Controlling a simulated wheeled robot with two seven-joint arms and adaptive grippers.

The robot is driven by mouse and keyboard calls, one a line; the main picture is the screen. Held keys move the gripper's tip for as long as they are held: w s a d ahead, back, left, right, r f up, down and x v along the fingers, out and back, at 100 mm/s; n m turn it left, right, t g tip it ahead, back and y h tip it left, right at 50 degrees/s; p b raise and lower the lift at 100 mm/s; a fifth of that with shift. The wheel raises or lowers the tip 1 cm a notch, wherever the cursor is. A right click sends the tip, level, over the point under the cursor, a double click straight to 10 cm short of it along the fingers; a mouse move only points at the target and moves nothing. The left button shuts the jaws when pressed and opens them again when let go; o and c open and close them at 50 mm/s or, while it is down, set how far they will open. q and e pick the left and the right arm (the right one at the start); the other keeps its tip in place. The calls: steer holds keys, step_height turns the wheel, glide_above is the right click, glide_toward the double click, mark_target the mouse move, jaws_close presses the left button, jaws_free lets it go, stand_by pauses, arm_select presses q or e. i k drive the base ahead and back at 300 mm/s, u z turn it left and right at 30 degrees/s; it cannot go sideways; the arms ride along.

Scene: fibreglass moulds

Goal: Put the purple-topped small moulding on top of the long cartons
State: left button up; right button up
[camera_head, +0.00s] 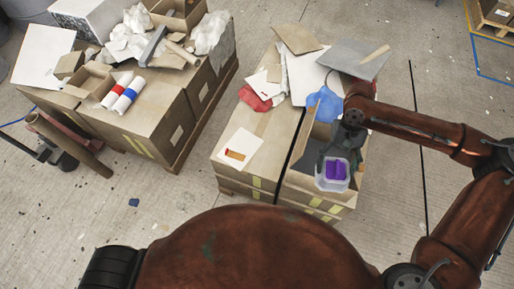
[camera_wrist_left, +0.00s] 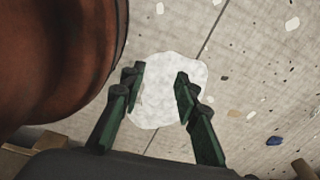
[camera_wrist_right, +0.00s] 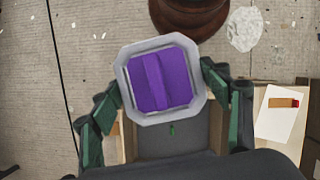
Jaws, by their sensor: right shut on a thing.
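The purple-topped small moulding (camera_head: 334,174) has a pale grey, square rim with cut corners. My right gripper (camera_head: 322,160) is shut on it, and the right wrist view shows the moulding (camera_wrist_right: 160,82) between the green fingers (camera_wrist_right: 165,98). It is over the near end of the right one of two long cartons (camera_head: 262,134). Whether it touches anything below cannot be told. My left gripper (camera_wrist_left: 158,85) is open and empty over the floor in the left wrist view; the head view does not show it.
An open box (camera_head: 350,155) is on the right carton, partly hidden by my arm. Cardboard sheets (camera_head: 297,38), a blue cloth (camera_head: 325,103), a red cloth (camera_head: 254,99) and a white sheet (camera_head: 238,150) lie on the cartons. A cluttered pallet stack (camera_head: 150,120) stands at left.

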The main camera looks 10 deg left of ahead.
mark_target(245, 131)
steer(key=u, duration=0.6)
steer(key=i, duration=0.8)
steer(key=u, duration=0.05)
